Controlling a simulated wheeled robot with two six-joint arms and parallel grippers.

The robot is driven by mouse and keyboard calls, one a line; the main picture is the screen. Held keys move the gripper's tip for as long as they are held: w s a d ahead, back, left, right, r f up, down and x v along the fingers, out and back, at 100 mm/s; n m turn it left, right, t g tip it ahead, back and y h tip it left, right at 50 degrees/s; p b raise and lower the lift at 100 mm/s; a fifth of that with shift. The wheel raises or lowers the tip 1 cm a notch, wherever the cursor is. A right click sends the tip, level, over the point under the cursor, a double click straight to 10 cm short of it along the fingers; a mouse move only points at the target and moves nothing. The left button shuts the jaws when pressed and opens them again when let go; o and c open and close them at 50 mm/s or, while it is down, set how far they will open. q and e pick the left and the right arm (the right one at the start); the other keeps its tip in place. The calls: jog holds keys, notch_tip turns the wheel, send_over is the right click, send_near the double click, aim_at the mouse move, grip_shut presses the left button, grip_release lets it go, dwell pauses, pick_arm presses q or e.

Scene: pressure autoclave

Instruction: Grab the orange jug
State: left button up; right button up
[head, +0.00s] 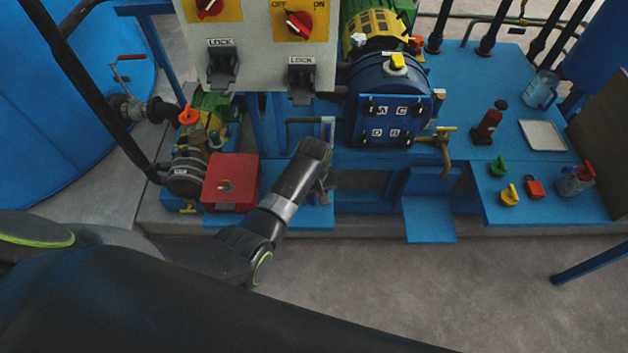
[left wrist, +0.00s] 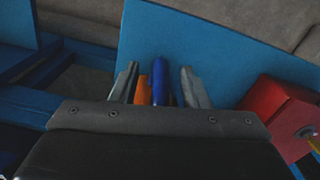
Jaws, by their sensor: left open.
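A clear jug with a reddish-orange handle (head: 572,184) stands at the right end of the low blue platform, in the head view. I see no jug with an all-orange body. My left gripper (head: 322,190) is far to the left of that jug, low in front of the blue machine frame, partly hidden by its own arm. In the left wrist view its jaws (left wrist: 158,88) are open. A narrow orange piece (left wrist: 142,90) and a blue rod-like piece (left wrist: 160,80) show between the fingers; I cannot tell what they belong to or whether the fingers touch them. My right gripper is not in view.
A red box (head: 230,182) is just left of my left gripper; it also shows in the left wrist view (left wrist: 278,115). A second jug with a blue handle (head: 540,90), a red bottle (head: 490,122) and a tray (head: 543,135) stand on the right platform.

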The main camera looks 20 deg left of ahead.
pick_arm(q)
grip_shut()
dwell(0.4)
